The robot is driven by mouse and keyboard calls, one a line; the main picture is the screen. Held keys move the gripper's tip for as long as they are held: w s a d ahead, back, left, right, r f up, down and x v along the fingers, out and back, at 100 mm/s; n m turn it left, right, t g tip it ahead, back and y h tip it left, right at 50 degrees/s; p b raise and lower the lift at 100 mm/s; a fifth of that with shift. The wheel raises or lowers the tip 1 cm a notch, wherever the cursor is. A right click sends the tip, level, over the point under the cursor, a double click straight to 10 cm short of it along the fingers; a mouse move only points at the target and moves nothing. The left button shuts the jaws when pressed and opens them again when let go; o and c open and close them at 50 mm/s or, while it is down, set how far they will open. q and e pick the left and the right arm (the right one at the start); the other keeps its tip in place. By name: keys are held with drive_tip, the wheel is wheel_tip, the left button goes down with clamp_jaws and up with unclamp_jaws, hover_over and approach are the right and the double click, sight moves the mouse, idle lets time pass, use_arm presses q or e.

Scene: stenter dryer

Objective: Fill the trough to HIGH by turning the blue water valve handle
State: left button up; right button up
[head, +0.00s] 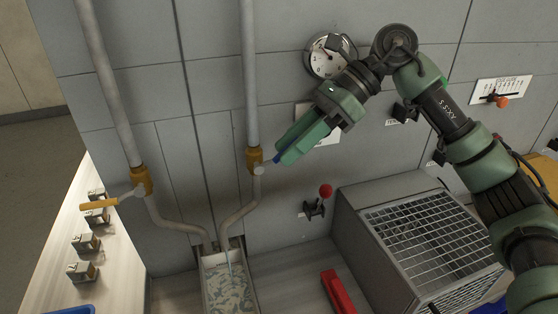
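The blue water valve handle (277,158) is on the brass valve of the right-hand pipe, and only a short blue piece shows. My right gripper (285,154) comes from the upper right, its green fingers close together around the handle and hiding most of it. The handle points to the right and slightly up from the valve. The trough (205,285) stands below the two pipe outlets. A thin light-blue stream (229,264) runs into it, and mottled pale liquid shows inside. No HIGH mark is readable. My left gripper is out of view.
A yellow-handled valve (98,204) sits on the left pipe. A round gauge (326,56) is on the wall behind my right arm. A red-knobbed lever (325,191), a grey grated box (430,235) and a red object (338,291) are at lower right.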

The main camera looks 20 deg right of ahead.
drive_tip(key=v, duration=0.4)
drive_tip(key=shift+s+r+b, duration=0.1)
drive_tip(key=shift+b, duration=0.25)
drive_tip(key=shift+a, duration=0.1)
idle(5.1)
